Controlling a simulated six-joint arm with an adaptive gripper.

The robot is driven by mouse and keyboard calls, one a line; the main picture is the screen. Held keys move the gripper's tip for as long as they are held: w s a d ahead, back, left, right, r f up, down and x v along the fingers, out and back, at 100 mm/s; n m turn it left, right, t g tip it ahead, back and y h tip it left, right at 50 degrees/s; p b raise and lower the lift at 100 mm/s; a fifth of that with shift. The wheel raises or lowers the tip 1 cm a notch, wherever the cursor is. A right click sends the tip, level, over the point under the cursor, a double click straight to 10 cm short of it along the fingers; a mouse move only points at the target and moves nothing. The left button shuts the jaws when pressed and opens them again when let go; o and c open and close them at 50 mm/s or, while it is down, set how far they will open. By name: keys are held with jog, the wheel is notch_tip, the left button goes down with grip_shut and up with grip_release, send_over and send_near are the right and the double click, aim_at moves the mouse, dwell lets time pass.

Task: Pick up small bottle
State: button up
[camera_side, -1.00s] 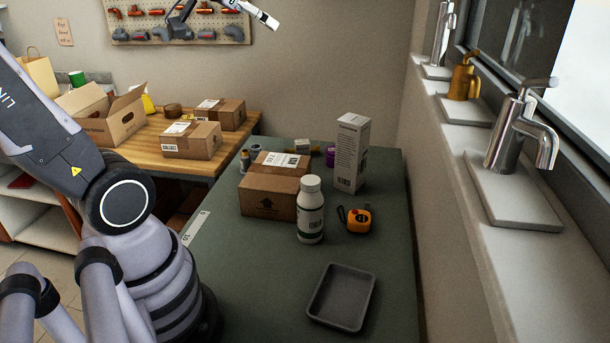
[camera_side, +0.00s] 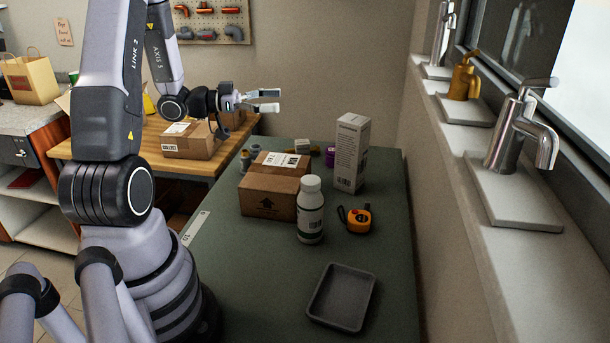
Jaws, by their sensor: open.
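A white bottle (camera_side: 311,212) with a white cap and a printed label stands upright on the green table (camera_side: 385,255), in front of the right side of a cardboard box. Small bottle-like items (camera_side: 245,159) stand at the back left of the table, partly hidden behind the box and too small to make out. My gripper (camera_side: 272,100) is open and empty. It is in the air near the table's far end, above and behind the box and well apart from the white bottle, with its fingers pointing right.
The taped cardboard box (camera_side: 268,207) and a tall white carton (camera_side: 351,153) stand near the bottle. An orange tape measure (camera_side: 357,218) lies right of it. An empty grey tray (camera_side: 342,297) lies in front. A purple item (camera_side: 330,157) sits at the back. The table's front left is clear.

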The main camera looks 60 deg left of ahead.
send_near(311, 185)
jog(key=w+f, duration=0.1)
jog(key=w, duration=0.2)
jog(key=x, duration=0.7)
jog(key=shift+w+f, duration=0.3)
jog(key=shift+w, duration=0.05)
jog(key=c, duration=1.3)
